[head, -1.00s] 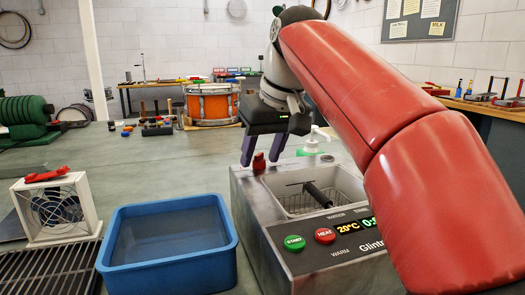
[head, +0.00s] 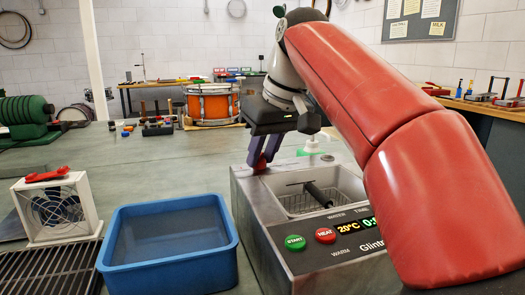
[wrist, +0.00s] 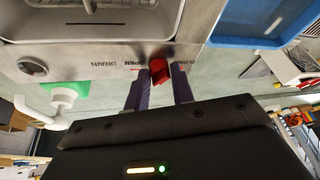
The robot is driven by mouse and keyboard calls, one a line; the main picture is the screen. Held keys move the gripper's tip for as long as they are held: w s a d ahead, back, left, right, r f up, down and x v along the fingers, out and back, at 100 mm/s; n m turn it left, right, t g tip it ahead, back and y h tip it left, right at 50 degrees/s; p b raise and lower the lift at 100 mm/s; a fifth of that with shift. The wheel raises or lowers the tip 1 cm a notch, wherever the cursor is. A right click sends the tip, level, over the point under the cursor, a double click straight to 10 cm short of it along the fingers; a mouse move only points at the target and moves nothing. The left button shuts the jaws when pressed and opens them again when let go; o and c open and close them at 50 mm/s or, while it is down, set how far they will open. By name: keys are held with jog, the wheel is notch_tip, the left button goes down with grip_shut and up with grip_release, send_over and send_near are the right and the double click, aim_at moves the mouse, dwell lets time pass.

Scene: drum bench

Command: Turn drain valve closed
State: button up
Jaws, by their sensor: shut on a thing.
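The drain valve is a small red knob (head: 260,167) on the back left corner of the metal washer (head: 243,200). My gripper (head: 261,163) reaches down over it from behind, its purple fingers close together and shut on the knob. In the wrist view the red knob (wrist: 160,70) sits between the two fingertips (wrist: 158,76). The words DRAIN and OPEN are printed beside it. Another label on its other side is partly hidden by a finger, so I cannot read it fully or tell the valve's exact setting.
The washer's basin holds a wire basket (head: 312,203) with a dark handle. A blue tub (head: 168,281) stands just left of the washer. A white fan box (head: 58,210) with a red item on top is farther left. An orange drum (head: 212,103) stands behind.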

jog(key=shift+w+d+n+g+y, duration=0.1)
jog(key=shift+n+g+y, duration=0.25)
jog(key=shift+n, duration=0.75)
jog(key=shift+w+d+n+g+y, duration=0.15)
jog(key=shift+n+g, duration=0.3)
jog(key=shift+n, duration=0.65)
jog(key=shift+a, duration=0.1)
jog(key=o, duration=0.9)
jog(key=shift+o, duration=0.2)
jog(key=shift+r, duration=0.3)
jog(key=s+d+b, duration=0.1)
jog(key=s+d, duration=0.3)
jog(key=d, duration=0.7)
jog(key=shift+s+d+r, duration=0.25)
jog(key=shift+s+d, duration=0.05)
jog(key=shift+s, duration=0.1)
